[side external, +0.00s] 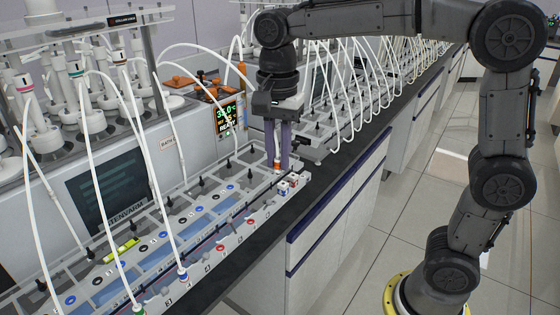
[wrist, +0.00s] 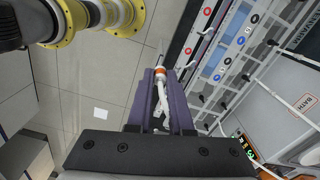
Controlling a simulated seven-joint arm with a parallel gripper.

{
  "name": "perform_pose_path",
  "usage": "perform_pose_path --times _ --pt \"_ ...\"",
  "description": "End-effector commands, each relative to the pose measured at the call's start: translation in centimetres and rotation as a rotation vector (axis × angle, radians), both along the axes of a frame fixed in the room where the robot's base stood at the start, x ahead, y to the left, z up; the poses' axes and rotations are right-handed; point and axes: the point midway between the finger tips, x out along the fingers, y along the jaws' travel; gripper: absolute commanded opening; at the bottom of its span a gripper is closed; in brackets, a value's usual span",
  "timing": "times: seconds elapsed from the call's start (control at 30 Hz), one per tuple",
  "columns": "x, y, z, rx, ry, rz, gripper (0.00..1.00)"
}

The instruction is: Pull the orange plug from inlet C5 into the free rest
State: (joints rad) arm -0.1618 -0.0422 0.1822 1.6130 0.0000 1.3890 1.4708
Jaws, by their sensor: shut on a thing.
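My gripper (side external: 278,160) points down over the right end of the pale rack (side external: 262,225). Its two purple fingers are shut on the orange plug (side external: 277,166), whose orange band shows low between the fingertips. In the wrist view the orange band of the plug (wrist: 160,72) sits at the fingertips (wrist: 162,82), with a white tube running back between the fingers. The rack (wrist: 196,62) lies to the right there, with red, blue and black ringed ports. I cannot tell which port is C5 or which rest is free, and whether the plug's tip touches anything is unclear.
Two small red, white and blue blocks (side external: 287,184) sit at the rack's right end. White tubes arch over the rack, some to plugs such as the blue one (side external: 183,275). A lit display (side external: 228,116) stands behind. A yellow-green vial (side external: 121,250) lies on the rack's left.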

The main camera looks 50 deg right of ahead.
Motion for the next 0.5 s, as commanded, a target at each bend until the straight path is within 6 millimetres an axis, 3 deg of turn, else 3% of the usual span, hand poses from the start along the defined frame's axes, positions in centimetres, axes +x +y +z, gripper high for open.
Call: perform_pose_path --times 0.5 --pt "3.3 -3.4 0.0 0.0 0.0 -0.002 0.0"
